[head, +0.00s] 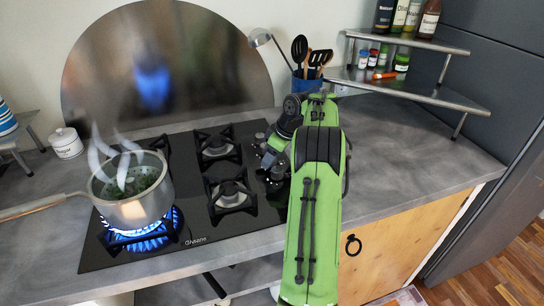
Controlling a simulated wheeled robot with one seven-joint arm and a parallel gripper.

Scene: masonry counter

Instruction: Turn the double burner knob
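The black glass gas hob (194,212) is set in the grey counter. Its dark knobs (278,173) stand in a column along its right edge, partly covered by my arm. I cannot tell which one is the double burner knob. My gripper (266,158) is low over this column, close to the knobs. Its fingers are small and partly hidden by my green arm, so touching and opening cannot be made out. The large front-left burner (145,235) burns with blue flame in more than one ring. The two right burners (231,193) show no flame.
A steaming pot (134,208) with green contents stands on the lit burner, its long handle (42,207) reaching left. The counter right of my arm is clear.

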